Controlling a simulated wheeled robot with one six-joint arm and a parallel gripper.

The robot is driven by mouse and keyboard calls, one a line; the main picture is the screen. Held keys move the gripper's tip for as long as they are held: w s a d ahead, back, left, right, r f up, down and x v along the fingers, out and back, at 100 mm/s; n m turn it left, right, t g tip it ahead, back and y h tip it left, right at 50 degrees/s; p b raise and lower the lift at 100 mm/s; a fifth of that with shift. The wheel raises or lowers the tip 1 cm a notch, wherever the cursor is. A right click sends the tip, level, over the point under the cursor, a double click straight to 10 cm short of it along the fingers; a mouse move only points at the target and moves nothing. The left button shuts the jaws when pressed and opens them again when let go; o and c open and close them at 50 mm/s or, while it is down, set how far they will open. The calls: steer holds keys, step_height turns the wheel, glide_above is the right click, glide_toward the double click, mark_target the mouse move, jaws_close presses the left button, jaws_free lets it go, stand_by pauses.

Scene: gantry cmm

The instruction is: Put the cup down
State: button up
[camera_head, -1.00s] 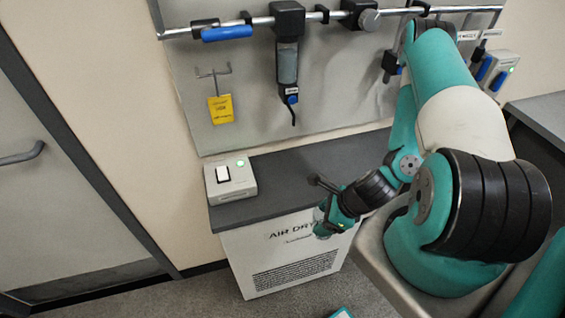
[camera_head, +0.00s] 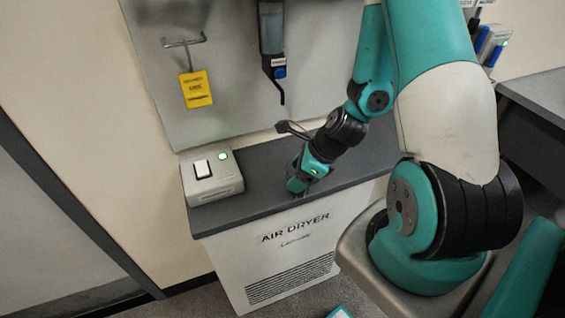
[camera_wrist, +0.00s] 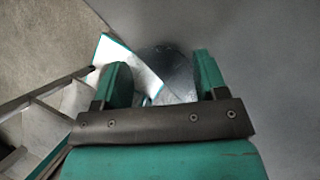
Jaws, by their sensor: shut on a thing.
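My gripper (camera_head: 300,182) points down close above the dark top of the air dryer cabinet, near its front edge. In the wrist view my gripper (camera_wrist: 161,72) has its two teal fingers on either side of a dark, glassy, see-through round shape, which I take to be the cup (camera_wrist: 170,62). The gripper is shut on it. The fingers hide part of its sides. In the head view I cannot make out the cup apart from the gripper, nor tell whether it touches the cabinet top.
The air dryer cabinet (camera_head: 280,245) has a grey switch box (camera_head: 212,178) with a green light at its left end. A blue-tipped hanging tool (camera_head: 275,45) and a yellow tag (camera_head: 196,89) hang on the panel behind. Bare top (camera_head: 250,207) lies between box and gripper.

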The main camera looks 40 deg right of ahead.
steer(key=w+p, duration=0.1)
steer(key=w, duration=0.1)
steer(key=w+d, duration=0.1)
steer(key=w, duration=0.2)
steer(key=shift+d+r+p, duration=0.15)
steer(key=shift+d+p, duration=0.05)
steer(key=shift+p, duration=0.15)
steer(key=w+p, duration=0.1)
steer(key=w, duration=0.1)
steer(key=w+d, duration=0.1)
steer(key=w, duration=0.2)
steer(key=shift+d+p, duration=0.2)
steer(key=shift+p, duration=0.15)
steer(key=shift+s+f, duration=0.1)
steer(key=shift+f, duration=0.35)
steer(key=o, duration=0.9)
steer(key=shift+f, duration=0.1)
